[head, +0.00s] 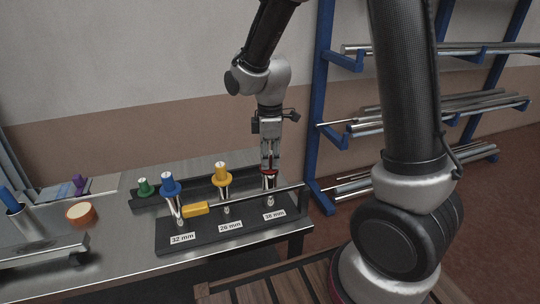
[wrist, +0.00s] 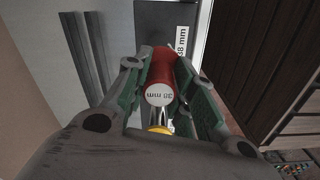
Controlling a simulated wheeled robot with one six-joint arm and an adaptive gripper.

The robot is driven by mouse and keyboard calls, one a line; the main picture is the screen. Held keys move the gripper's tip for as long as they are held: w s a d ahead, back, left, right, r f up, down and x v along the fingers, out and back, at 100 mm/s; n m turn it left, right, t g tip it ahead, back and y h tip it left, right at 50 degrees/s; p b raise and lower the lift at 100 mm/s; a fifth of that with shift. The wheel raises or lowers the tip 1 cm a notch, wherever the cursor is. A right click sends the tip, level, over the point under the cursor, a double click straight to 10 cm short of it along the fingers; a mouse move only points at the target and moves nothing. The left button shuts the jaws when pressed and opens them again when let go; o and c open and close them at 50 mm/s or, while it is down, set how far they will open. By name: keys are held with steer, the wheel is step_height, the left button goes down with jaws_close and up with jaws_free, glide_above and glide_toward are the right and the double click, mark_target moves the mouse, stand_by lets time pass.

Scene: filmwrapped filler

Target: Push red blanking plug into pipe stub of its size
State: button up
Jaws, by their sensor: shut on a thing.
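My gripper (head: 268,160) points down over the right end of the dark rack (head: 230,238). It is shut on the red blanking plug (head: 268,171), which sits right at the top of the 38 mm pipe stub (head: 269,187). I cannot tell how deep the plug is in. In the wrist view the red plug (wrist: 162,68) lies between the green-padded fingers (wrist: 160,95), its end face marked 38 mm. A 38 mm label (wrist: 182,42) shows beyond it. The blue plug (head: 171,187) tops the 32 mm stub (head: 179,211), and the yellow plug (head: 222,171) tops the 26 mm stub.
A green plug (head: 145,187) stands at the back left. A yellow block (head: 195,209) lies between the left and middle stubs. An orange tape roll (head: 80,213) and a blue-topped tube (head: 17,214) are at the left. A blue pipe shelf (head: 324,100) stands behind right.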

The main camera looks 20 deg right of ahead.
steer(key=shift+f, duration=0.45)
steer(key=o, duration=1.6)
steer(key=shift+r, duration=0.1)
steer(key=shift+r, duration=3.95)
